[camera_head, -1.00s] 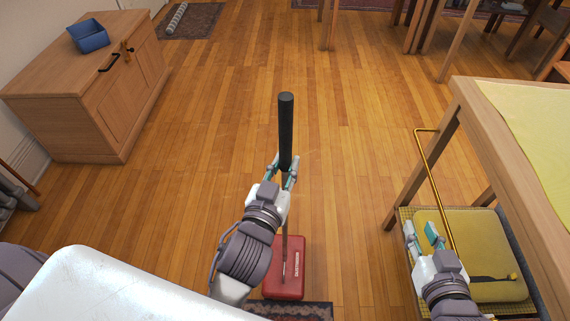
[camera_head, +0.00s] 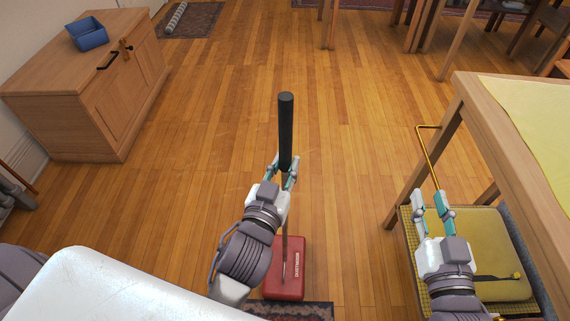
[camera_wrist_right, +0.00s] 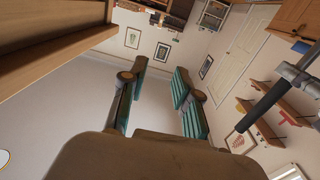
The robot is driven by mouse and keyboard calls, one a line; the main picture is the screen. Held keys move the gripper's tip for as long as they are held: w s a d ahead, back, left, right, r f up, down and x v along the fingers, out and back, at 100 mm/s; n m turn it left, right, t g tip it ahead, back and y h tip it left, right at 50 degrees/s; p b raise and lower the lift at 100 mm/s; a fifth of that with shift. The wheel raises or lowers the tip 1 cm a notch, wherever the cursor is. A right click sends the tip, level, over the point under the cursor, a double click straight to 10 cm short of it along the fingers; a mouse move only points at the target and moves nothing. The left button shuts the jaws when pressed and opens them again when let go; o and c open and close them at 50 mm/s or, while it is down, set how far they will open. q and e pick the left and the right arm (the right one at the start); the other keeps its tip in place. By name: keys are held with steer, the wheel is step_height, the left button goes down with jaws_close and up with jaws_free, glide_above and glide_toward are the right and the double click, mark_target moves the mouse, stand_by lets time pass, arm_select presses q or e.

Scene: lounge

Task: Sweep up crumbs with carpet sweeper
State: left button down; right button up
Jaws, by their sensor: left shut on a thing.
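The carpet sweeper has a red head (camera_head: 285,283) on the wooden floor and a thin shaft rising to a black grip (camera_head: 286,125). My left gripper (camera_head: 285,168) is shut around the handle at the lower end of the black grip, and the handle stands nearly upright. My right gripper (camera_head: 429,198) is open and empty at the right, in front of the yellow-topped table's near leg. In the right wrist view its two fingers (camera_wrist_right: 157,80) are apart with nothing between them. A dark rod, seemingly the sweeper grip (camera_wrist_right: 265,105), shows there at the right. I see no crumbs clearly.
A table (camera_head: 480,120) with a yellow cloth and a yellow-cushioned seat (camera_head: 490,250) stand at the right. A thin brass bar (camera_head: 428,150) rises beside the right gripper. A wooden cabinet (camera_head: 95,95) with a blue box (camera_head: 88,34) is at the left. A patterned rug (camera_head: 290,310) lies by the sweeper head. The middle floor is clear.

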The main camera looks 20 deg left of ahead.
steer(key=shift+a+r+t+y+b, duration=0.2)
steer(key=shift+r+t+y+b, duration=0.2)
steer(key=shift+r+t, duration=0.65)
stand_by(0.9)
steer(key=shift+s+a+r+t, duration=0.15)
steer(key=shift+r+t, duration=0.3)
steer(key=shift+r, duration=0.95)
